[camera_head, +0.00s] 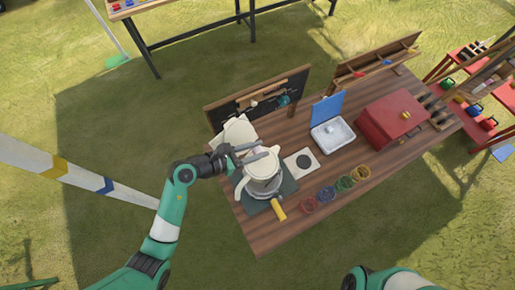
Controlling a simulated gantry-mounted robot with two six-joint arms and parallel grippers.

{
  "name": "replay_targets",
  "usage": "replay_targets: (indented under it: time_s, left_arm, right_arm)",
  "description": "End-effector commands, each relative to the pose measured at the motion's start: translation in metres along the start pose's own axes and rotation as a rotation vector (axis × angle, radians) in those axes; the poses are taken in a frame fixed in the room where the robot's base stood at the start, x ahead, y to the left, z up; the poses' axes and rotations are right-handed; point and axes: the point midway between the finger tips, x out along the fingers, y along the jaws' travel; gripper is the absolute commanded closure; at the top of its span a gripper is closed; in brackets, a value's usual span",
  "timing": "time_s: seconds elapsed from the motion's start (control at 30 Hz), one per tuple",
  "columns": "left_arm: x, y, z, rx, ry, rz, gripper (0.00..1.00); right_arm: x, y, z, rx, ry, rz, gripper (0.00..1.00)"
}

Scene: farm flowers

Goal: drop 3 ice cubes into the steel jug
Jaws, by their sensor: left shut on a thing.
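The steel jug (262,184), pale grey with a handle on its left, stands on a dark green mat (291,186) at the table's left end. My left gripper (269,152) is over the top of the jug and partly hides its mouth. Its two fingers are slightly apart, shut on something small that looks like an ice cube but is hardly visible. A white box (346,143) with its blue lid (326,109) raised stands right of the jug. Something small and pale shows inside it; I cannot make out single cubes. My right gripper is out of view.
A white square with a dark disc (302,161) lies right of the jug. A yellow-handled tool (279,209) lies before the jug. A blackboard (228,110) stands behind; a red box (388,120) stands farther right.

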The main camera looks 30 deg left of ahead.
Motion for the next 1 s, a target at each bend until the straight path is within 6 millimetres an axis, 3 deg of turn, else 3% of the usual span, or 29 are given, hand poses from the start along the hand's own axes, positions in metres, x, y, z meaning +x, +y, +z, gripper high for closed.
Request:
replay_targets:
  time_s: [0.1, 0.13, 0.33, 0.77, 0.87, 1.0]
  left_arm:
    - [-0.001, 0.000, 0.001, 0.000, 0.000, 0.000, 1.00]
    - [-0.001, 0.000, 0.001, 0.000, 0.000, 0.000, 0.62]
    - [0.000, 0.000, 0.001, 0.000, 0.000, 0.000, 0.29]
    - [-0.001, 0.000, 0.001, 0.000, 0.000, 0.000, 0.29]
    - [-0.009, 0.001, 0.001, -0.001, 0.001, 0.002, 0.29]
    - [-0.035, 0.001, 0.001, -0.001, 0.000, 0.005, 0.29]
  right_arm:
    - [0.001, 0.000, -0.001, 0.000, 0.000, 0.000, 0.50]
    - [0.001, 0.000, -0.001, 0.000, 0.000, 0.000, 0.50]
    - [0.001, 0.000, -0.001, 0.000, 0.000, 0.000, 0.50]
    - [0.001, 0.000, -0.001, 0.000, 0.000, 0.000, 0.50]
    - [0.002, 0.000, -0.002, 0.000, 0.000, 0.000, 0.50]
    - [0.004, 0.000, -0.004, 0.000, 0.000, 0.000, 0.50]
